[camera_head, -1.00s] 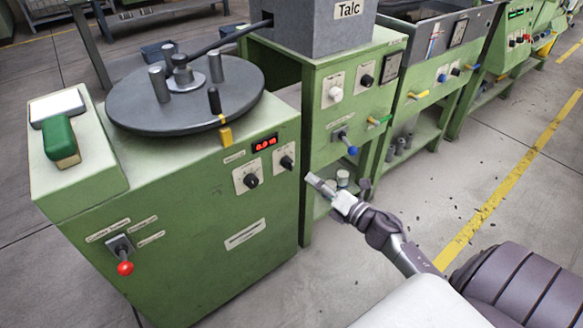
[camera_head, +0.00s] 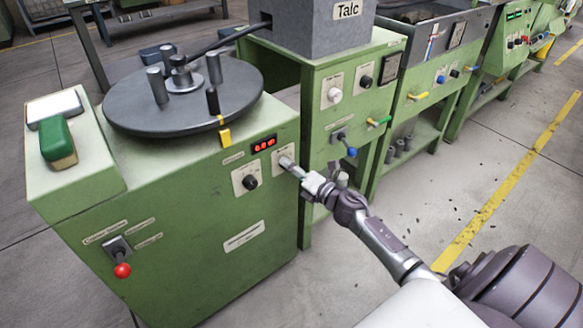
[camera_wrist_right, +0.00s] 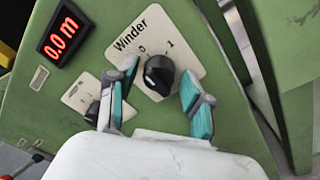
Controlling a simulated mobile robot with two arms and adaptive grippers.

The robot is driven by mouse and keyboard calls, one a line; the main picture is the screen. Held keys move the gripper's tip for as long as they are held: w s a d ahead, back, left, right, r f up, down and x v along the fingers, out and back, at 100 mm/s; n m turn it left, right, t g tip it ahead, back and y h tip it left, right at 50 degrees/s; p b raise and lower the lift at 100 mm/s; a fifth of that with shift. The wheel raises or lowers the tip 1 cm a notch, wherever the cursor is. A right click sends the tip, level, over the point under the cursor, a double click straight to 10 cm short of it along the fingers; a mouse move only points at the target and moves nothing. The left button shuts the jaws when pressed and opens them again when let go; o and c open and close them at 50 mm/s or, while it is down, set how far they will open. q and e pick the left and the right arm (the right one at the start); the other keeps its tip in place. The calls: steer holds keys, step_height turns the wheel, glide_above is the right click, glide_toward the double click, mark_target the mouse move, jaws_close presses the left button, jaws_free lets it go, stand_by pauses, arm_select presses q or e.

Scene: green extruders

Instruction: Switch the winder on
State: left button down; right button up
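The winder switch is a black rotary knob (camera_wrist_right: 158,75) on a white plate (camera_wrist_right: 184,52) marked "Winder", with 0 and 1 above the knob. I cannot tell for sure which mark it points at. My right gripper (camera_wrist_right: 157,94) is open, with one teal-padded finger on each side of the knob; whether they touch it is unclear. In the head view the right gripper (camera_head: 288,163) is at the front panel of the green winder machine (camera_head: 190,215) and hides the knob. My left gripper is not in view.
A red digital display (camera_head: 264,144) reads about 0.0 m. Another black knob (camera_head: 250,182) sits just left of the winder switch. A red-ended lever (camera_head: 122,270) is at lower left. The Talc machine (camera_head: 345,75) stands close on the right, with a blue-ended lever (camera_head: 351,152).

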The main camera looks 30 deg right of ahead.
jaws_close()
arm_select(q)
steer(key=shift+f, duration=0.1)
arm_select(e)
steer(key=shift+m, duration=1.1)
steer(key=m+p, duration=0.1)
steer(key=m, duration=0.1)
steer(key=shift+m, duration=0.4)
steer(key=m+p, duration=0.1)
steer(key=m, duration=0.4)
steer(key=shift+f+t+h+p, duration=0.1)
steer(key=shift+t+h+p, duration=0.2)
steer(key=shift+t+p, duration=0.1)
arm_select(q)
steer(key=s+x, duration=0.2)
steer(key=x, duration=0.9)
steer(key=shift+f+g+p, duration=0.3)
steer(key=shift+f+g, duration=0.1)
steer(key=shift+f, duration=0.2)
arm_select(e)
steer(key=shift+f+m, duration=0.1)
steer(key=shift+m, duration=1.2)
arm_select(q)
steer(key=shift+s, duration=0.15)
